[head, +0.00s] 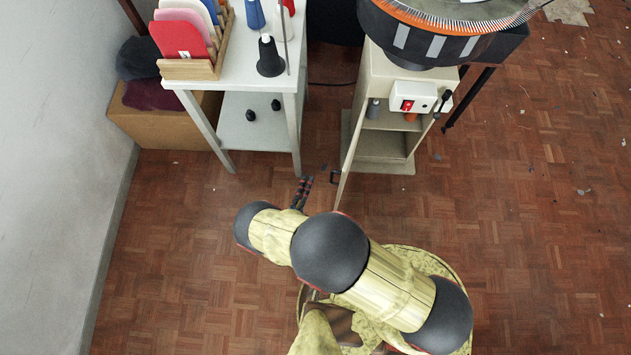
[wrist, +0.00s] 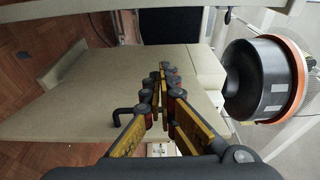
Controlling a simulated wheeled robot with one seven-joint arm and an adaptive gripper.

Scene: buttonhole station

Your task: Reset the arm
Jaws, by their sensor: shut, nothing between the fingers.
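My gripper (head: 302,192) points away from my body, over the floor between the white table and the beige cabinet in the head view. In the wrist view its yellow and black fingers (wrist: 165,85) come together at the tips, and nothing shows between them. My arm is folded above my base, with its dark round joints facing up.
A white table (head: 255,85) at the left holds coloured panels in a wooden rack (head: 190,68) and thread cones (head: 269,56). A beige cabinet (head: 388,158) carries a round black machine (head: 430,45). A cardboard box (head: 170,128) stands by the wall.

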